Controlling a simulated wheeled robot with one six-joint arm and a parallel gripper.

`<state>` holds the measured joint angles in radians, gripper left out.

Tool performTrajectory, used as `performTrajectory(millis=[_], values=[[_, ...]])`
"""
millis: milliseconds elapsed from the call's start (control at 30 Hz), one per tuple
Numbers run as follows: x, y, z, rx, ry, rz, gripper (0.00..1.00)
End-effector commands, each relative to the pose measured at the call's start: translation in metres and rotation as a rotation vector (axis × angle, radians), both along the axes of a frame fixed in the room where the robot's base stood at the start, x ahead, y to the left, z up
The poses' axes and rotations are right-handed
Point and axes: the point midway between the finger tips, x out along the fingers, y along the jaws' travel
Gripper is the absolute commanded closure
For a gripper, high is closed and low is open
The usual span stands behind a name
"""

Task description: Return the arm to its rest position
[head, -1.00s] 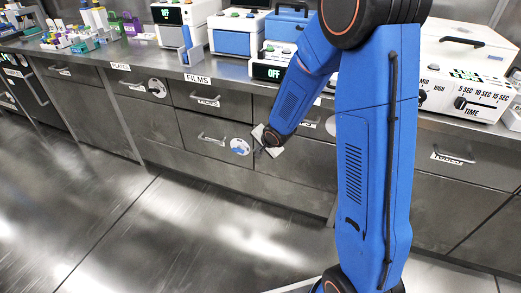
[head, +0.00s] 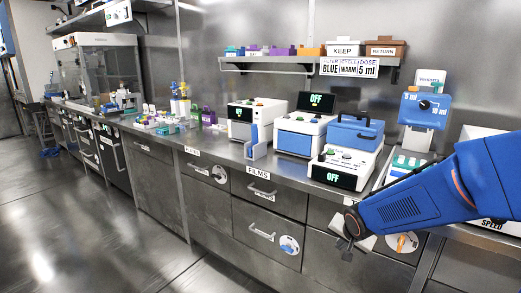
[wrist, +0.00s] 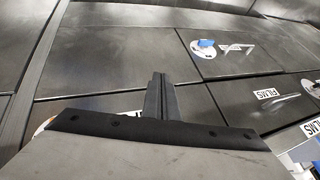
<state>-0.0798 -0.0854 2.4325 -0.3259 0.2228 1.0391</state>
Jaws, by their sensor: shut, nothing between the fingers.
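My gripper (head: 346,248) is at the end of my blue arm, low at the right in the head view, in front of the drawer fronts below the counter. In the wrist view my gripper's fingers (wrist: 160,95) are together with nothing between them. They point toward the steel drawer fronts. The arm reaches in from the right edge and hides part of the counter and the drawers behind it.
A steel counter (head: 232,157) runs along the wall, carrying white and blue machines, including one with a blue lid (head: 356,133). Drawers, one labelled FILMS (head: 258,172), lie below. A shelf (head: 305,64) holds bins. The floor (head: 110,230) at left is clear.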

Motion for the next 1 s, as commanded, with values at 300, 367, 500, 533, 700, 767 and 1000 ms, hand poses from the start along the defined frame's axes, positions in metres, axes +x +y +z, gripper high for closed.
performTrajectory(millis=[300,367,500,533,700,767,1000], values=[[-0.076,-0.023,0.053,-0.125,0.047,0.121,1.0],[-0.092,-0.026,0.06,-0.146,0.059,0.148,1.0],[-0.129,-0.03,0.076,-0.186,0.085,0.217,1.0],[-0.137,-0.031,0.078,-0.194,0.091,0.232,1.0],[-0.184,-0.033,0.092,-0.233,0.121,0.326,1.0],[-0.201,-0.032,0.096,-0.244,0.133,0.362,1.0],[-0.262,-0.027,0.105,-0.279,0.162,0.506,1.0]])
